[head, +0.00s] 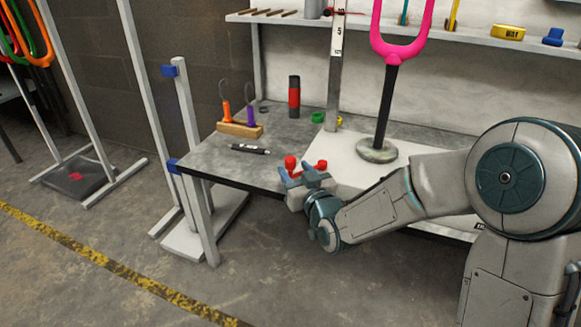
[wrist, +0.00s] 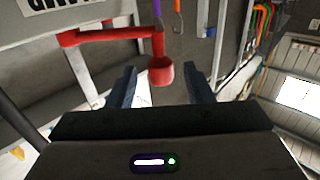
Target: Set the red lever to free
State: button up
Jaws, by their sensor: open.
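The red lever (wrist: 110,34) shows in the wrist view as a bar with an arm ending in a round knob (wrist: 160,72). The knob lies between the two dark fingers of my gripper (wrist: 159,74), with a gap visible on each side. My gripper is open. In the head view, red parts of the lever (head: 291,163) show just beyond my gripper (head: 305,178), at the front edge of the workbench. My gripper and arm hide the lever's mount there. I cannot read any position mark for free.
The grey workbench (head: 205,155) holds a wooden block with orange and purple tools (head: 240,130), a black marker (head: 249,149) and a red-black cylinder (head: 294,97). A white metal frame (head: 186,125) stands left. Open floor lies in front.

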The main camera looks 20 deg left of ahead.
aim_at(293, 167)
jog(key=shift+x, duration=1.75)
grip_shut()
jog(key=shift+d, duration=0.1)
